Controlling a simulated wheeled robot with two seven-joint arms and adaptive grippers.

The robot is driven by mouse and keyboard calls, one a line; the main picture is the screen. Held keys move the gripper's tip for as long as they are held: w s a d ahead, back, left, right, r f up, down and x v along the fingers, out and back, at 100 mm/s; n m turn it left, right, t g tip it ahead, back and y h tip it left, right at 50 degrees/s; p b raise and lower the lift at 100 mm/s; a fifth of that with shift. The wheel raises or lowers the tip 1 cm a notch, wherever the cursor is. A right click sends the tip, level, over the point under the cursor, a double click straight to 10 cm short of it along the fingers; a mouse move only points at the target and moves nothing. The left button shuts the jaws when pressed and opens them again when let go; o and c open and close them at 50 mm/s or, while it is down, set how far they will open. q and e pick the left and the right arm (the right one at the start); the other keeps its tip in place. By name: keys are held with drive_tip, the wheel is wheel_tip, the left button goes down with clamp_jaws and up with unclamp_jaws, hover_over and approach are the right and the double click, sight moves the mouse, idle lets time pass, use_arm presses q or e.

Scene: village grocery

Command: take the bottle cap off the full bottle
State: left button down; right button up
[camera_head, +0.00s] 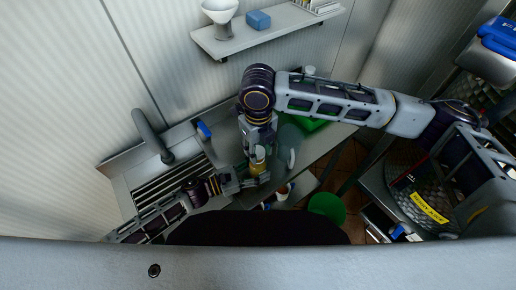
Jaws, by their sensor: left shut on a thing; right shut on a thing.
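The bottle (257,169) is small in view, with a yellow body and a paler top. It stands roughly upright between my two grippers over the counter. My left gripper (246,180) comes in from the left and is shut on the bottle low on its body. My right gripper (259,150) reaches down from above and is shut on the bottle cap (259,154) at the top. The fingers hide much of the cap, and I cannot tell whether it is still seated on the neck.
A sink with a tap (152,135) is at the left, with a blue-headed item (203,130) behind it. A green tray (311,124) lies right of my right arm. A green bucket (327,207) stands at lower right. A wall shelf (268,37) is above.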

sight(258, 152)
drive_tip(key=shift+r, duration=0.5)
idle(0.3)
drive_tip(key=shift+r, duration=1.9)
use_arm(q)
drive_tip(key=c, duration=0.5)
unclamp_jaws()
drive_tip(key=shift+c, duration=0.2)
drive_tip(key=shift+a, duration=0.1)
drive_tip(key=v, duration=1.2)
